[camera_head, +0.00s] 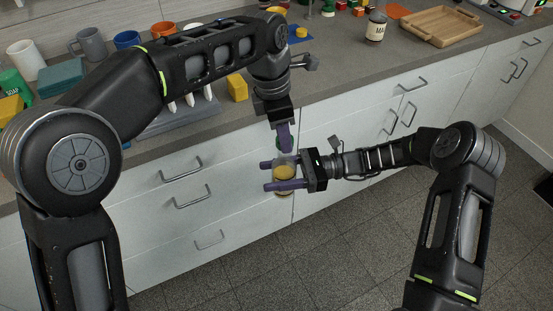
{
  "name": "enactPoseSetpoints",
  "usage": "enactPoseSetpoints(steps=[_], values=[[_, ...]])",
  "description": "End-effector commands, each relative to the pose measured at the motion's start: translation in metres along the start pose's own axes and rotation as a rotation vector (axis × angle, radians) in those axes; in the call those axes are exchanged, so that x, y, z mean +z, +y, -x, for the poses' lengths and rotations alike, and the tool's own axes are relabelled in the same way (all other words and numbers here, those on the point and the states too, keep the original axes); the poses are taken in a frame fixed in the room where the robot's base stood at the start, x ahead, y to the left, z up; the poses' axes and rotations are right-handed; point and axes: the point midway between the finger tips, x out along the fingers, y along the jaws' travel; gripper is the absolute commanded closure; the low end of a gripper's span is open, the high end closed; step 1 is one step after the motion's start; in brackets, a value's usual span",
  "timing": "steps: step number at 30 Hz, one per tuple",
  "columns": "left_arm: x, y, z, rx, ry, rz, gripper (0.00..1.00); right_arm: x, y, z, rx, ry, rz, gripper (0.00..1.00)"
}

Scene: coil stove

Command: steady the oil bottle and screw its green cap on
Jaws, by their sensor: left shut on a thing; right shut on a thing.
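The oil bottle (285,173) is clear with yellow oil inside. It is held upright in the air in front of the white drawers. My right gripper (267,176) comes in from the right and is shut on the bottle's body, one purple finger on each side. My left gripper (284,148) points straight down from above, directly over the bottle's top. It is shut on the green cap (278,144), of which only a small bit shows beside the purple fingers. The fingers hide the bottle's neck, so I cannot tell whether the cap touches it or how it sits.
The grey counter (340,75) lies behind the grippers, above white drawers with metal handles (193,200). It holds mugs (92,44), a yellow block (237,87), a labelled can (376,27) and a wooden tray (440,25). The floor in front is clear.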

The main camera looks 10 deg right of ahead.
Motion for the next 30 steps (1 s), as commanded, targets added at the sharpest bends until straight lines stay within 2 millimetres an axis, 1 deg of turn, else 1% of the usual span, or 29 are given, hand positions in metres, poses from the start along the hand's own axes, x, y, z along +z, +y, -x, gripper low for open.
enactPoseSetpoints(steps=[18, 30], values=[[0.0, 0.0, 0.0, 0.0, 0.0, 0.0, 1.0, 0.001, 0.0, 0.0, 0.0, -0.001, 0.001, 1.0], [-0.003, 0.0, -0.018, 0.0, 0.001, -0.001, 1.0, 0.001, 0.0, 0.0, 0.0, -0.001, 0.001, 1.0]])
